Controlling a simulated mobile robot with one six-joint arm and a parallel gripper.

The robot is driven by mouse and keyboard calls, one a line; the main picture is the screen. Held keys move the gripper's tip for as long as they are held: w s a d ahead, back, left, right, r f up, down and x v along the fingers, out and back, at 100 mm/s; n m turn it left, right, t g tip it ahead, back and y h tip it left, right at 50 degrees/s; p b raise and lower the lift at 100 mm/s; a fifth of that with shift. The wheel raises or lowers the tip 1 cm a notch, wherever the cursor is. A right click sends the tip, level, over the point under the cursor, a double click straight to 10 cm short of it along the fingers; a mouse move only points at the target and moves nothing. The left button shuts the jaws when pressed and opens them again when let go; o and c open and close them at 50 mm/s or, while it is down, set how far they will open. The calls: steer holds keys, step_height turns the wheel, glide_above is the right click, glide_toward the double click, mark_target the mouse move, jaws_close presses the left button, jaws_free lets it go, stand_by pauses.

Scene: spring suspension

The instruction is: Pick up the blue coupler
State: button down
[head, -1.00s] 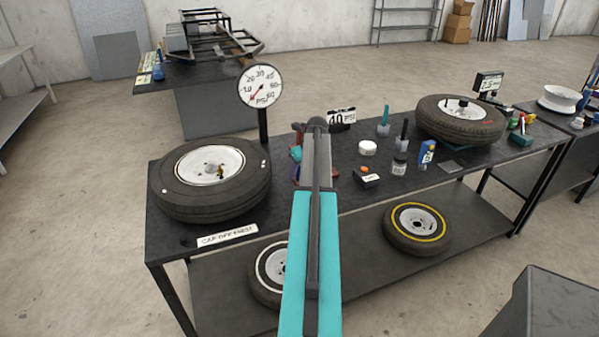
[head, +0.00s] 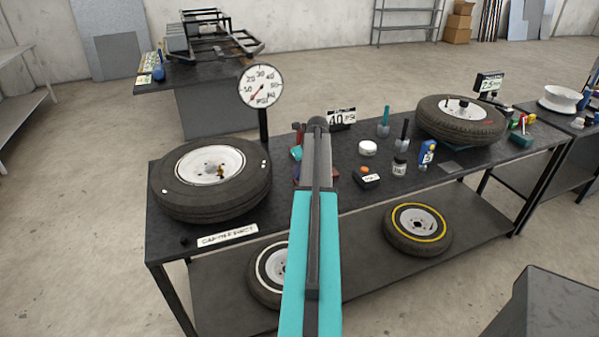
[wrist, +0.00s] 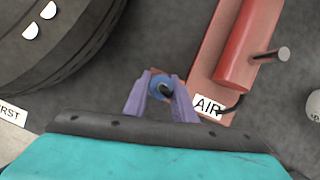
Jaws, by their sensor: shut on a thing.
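The blue coupler (wrist: 160,86) shows in the wrist view as a small blue ring with a dark centre. It sits between the tips of my gripper's two purple fingers (wrist: 161,97), which are shut on it from both sides. A reddish-brown patch shows just behind the coupler; I cannot tell what it belongs to. In the head view my own arm hides the coupler and most of my gripper.
A tyre (wrist: 58,42) lies left of my gripper, and a red cylinder (wrist: 238,45) on a red base with an AIR label (wrist: 208,107) lies close right. A pressure gauge (head: 261,86) stands behind. Jars and tools are on the bench's right.

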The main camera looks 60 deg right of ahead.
steer(key=shift+r, duration=0.15)
steer(key=shift+r+b, duration=0.4)
steer(key=shift+s+a+r, duration=0.1)
steer(key=shift+s+a, duration=0.05)
steer(key=shift+s, duration=0.15)
steer(key=s+a+b, duration=0.1)
steer(key=s+a, duration=0.1)
steer(key=s, duration=0.3)
steer(key=s+a+b, duration=0.2)
steer(key=s, duration=0.3)
steer(key=s+a+b, duration=0.1)
steer(key=s+a, duration=0.1)
steer(key=s, duration=0.4)
steer(key=shift+s+a+b, duration=0.1)
steer(key=shift+a+b, duration=0.05)
steer(key=shift+b, duration=0.15)
steer(key=shift+r, duration=0.15)
steer(key=shift+r+p, duration=1.45)
steer(key=shift+p, duration=0.25)
